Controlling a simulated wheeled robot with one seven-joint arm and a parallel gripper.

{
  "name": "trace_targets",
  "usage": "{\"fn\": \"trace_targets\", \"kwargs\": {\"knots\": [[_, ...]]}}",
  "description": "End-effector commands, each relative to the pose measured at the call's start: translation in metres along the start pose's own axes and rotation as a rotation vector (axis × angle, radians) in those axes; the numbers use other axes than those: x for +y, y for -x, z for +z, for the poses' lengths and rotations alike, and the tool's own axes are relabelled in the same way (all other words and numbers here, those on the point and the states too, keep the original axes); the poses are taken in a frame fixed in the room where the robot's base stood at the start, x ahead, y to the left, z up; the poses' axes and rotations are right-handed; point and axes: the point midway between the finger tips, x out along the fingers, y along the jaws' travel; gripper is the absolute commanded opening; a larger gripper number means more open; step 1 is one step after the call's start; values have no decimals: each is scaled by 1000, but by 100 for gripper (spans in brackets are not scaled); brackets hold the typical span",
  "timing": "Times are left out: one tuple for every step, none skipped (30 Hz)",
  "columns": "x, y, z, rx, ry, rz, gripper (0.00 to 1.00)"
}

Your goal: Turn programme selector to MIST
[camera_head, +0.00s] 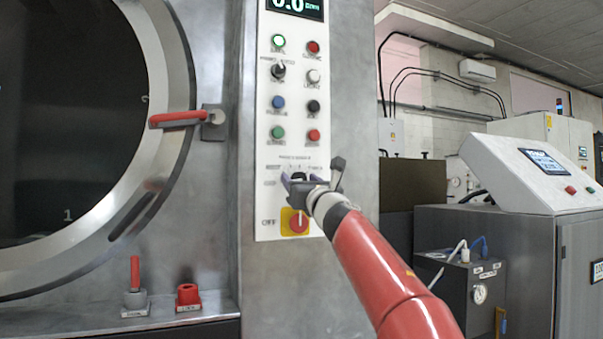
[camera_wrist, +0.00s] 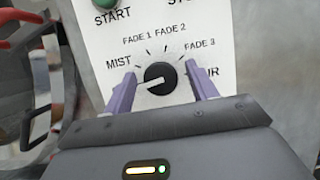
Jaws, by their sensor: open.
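The programme selector (camera_wrist: 160,78) is a round black knob with a white pointer line, on a white panel (camera_wrist: 185,45). FADE 1, FADE 2 and FADE 3 are printed above it. The MIST label (camera_wrist: 118,62) is at its upper left, and a partly hidden label ending in "IR" is at right. The pointer is directed left and slightly down, below MIST. My gripper (camera_wrist: 160,75) is open, with one purple finger on each side of the knob and a gap on both sides. In the head view my gripper (camera_head: 302,182) is at the lower panel and partly hides the selector.
Several push buttons and a small black switch (camera_head: 278,72) are above. The round door (camera_head: 160,75) with its red handle (camera_head: 178,118) is left. A grey console (camera_head: 530,170) stands right.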

Motion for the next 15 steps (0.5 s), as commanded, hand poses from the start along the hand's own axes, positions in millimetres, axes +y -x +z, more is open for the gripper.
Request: {"fn": "trace_targets", "kwargs": {"knots": [[0,-2,0,0,0,0,57],[0,-2,0,0,0,0,57],[0,-2,0,0,0,0,57],[0,-2,0,0,0,0,57],[0,-2,0,0,0,0,57],[0,-1,0,0,0,0,57],[0,-1,0,0,0,0,57],[0,-1,0,0,0,0,57],[0,-1,0,0,-1,0,53],[0,-1,0,0,-1,0,50],[0,-1,0,0,-1,0,46],[0,-1,0,0,-1,0,40],[0,-1,0,0,-1,0,36],[0,-1,0,0,-1,0,32],[0,-1,0,0,-1,0,27]]}}
